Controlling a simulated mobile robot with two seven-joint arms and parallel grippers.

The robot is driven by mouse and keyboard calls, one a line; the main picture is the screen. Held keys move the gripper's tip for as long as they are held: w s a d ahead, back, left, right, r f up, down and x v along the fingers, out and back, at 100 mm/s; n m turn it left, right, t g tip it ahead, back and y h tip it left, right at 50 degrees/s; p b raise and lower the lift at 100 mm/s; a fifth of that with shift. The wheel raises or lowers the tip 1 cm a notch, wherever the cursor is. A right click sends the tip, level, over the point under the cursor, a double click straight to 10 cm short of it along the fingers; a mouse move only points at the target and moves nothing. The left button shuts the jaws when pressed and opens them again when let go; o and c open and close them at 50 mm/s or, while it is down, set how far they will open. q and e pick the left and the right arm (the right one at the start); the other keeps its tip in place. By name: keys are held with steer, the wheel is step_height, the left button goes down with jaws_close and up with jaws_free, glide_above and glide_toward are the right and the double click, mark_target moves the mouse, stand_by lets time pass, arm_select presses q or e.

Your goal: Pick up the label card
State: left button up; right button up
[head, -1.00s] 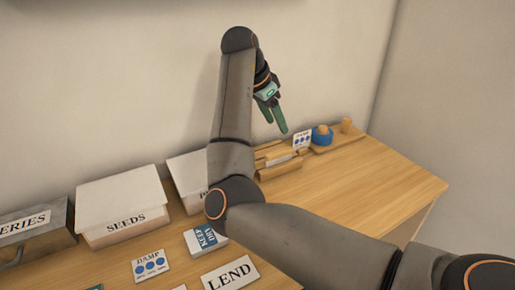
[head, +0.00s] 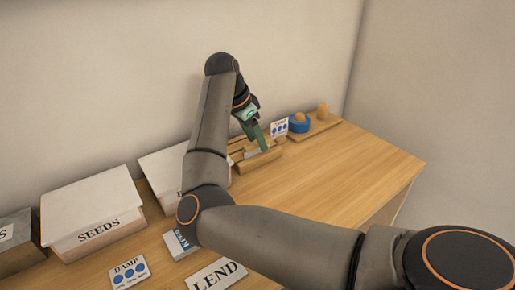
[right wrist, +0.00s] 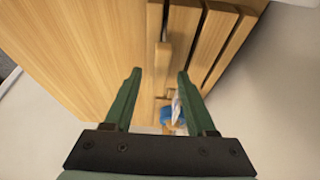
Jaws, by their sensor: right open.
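Several cards are in view, and I cannot tell which one the task means. A small white card with blue dots (head: 279,127) stands upright at the back, just beyond my right gripper. In the right wrist view a thin white card (right wrist: 177,107) shows nearly edge-on near the right finger. A card marked DAMP (head: 129,272) and one marked LEND (head: 216,276) are at the front. My right gripper (head: 262,147) points down at the slatted wooden holder (head: 262,164). In the right wrist view its green fingers (right wrist: 158,75) are open, with nothing clearly held. My left gripper is out of view.
A blue ring (head: 299,124) and wooden pegs sit on a wooden board (head: 318,130) behind the holder. A SEEDS box (head: 95,217), another pale box (head: 160,170) and a grey box (head: 18,240) line the wall. The table's right side (head: 345,165) is clear.

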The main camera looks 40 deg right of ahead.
steer(key=shift+x, duration=0.9)
steer(key=shift+c, duration=0.2)
jaws_close()
